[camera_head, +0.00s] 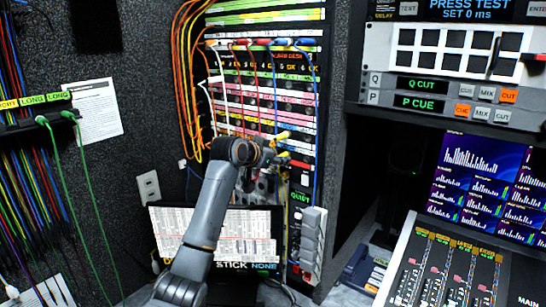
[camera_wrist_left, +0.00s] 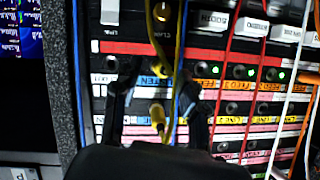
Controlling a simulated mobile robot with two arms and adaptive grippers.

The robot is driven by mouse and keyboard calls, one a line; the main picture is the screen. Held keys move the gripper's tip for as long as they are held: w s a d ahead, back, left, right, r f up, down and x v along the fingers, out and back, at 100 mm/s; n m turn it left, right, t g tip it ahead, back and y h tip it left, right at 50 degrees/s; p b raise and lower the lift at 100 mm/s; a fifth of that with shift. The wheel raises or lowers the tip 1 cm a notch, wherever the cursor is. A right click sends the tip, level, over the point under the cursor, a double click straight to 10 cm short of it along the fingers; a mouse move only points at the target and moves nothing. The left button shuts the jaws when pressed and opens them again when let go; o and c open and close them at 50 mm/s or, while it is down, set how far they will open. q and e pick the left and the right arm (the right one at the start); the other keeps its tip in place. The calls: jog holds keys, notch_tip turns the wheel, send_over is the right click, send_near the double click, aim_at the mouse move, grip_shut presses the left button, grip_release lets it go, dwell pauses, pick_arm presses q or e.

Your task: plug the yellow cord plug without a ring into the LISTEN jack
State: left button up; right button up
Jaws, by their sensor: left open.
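My left gripper (camera_head: 275,170) is at the lower part of the patch panel (camera_head: 262,95) in the head view. In the left wrist view, its dark fingers (camera_wrist_left: 153,82) stand open and apart. A yellow plug (camera_wrist_left: 158,115) shows between them, close to the panel rows; I cannot tell whether it is seated or has a ring. Another yellow plug (camera_wrist_left: 161,13) is at the top of that view, with a yellow cord (camera_wrist_left: 178,50) running down past the fingers. The label by the fingers (camera_wrist_left: 155,68) is upside down and seems to read LISTEN. The jack there is partly hidden. My right gripper is not in view.
Blue (camera_head: 314,110), red and white cords hang across the panel. Orange cords (camera_head: 178,60) loop at its left. A mixing console (camera_head: 440,265) and monitors (camera_head: 485,170) are at right.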

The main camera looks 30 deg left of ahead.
pick_arm(q)
jog(key=v, duration=1.2)
